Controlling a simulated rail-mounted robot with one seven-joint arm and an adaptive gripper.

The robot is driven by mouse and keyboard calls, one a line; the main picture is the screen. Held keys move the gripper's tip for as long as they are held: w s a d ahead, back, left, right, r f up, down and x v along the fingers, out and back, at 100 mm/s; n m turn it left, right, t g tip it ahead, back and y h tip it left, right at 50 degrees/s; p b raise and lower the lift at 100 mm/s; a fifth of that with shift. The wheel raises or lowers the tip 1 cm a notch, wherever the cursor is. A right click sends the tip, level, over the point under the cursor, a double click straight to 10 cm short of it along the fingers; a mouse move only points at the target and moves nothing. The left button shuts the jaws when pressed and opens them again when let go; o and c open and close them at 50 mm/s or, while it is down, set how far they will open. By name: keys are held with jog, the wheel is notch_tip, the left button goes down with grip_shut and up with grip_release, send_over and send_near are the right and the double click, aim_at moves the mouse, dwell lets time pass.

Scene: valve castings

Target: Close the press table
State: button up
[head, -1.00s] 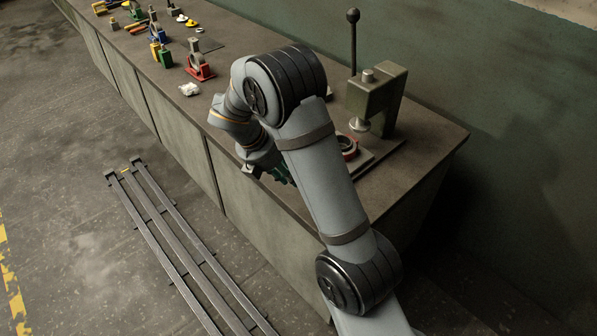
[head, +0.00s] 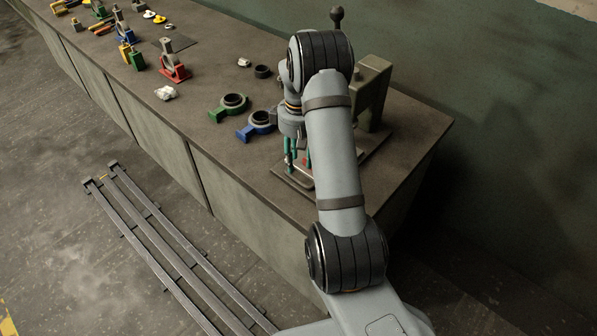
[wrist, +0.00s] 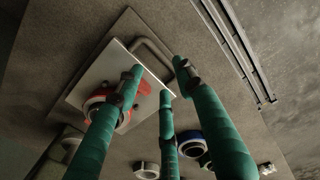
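The press (head: 372,92) stands at the right end of the bench, partly hidden behind my arm. Its flat press table (wrist: 98,78) shows in the wrist view, with a U-shaped handle (wrist: 152,52) on its front edge and a red ring casting (wrist: 97,103) on it. In the head view, the front of the press base (head: 284,172) shows near the bench's front edge. My gripper (head: 298,158) points down there. Its green fingers (wrist: 158,78) are spread and empty, with their tips close to the handle. I cannot tell whether they touch it.
A blue ring casting (head: 257,124) and a green one (head: 232,103) lie left of my gripper. A dark ring (head: 263,71) and a white nut (head: 244,62) lie behind. Several castings stand farther left. Floor rails (head: 160,235) run before the bench.

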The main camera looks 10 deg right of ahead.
notch_tip(320, 180, down, 7)
jog(key=shift+r+p, duration=0.1)
jog(key=shift+p, duration=0.6)
jog(key=shift+c, duration=1.1)
grip_shut()
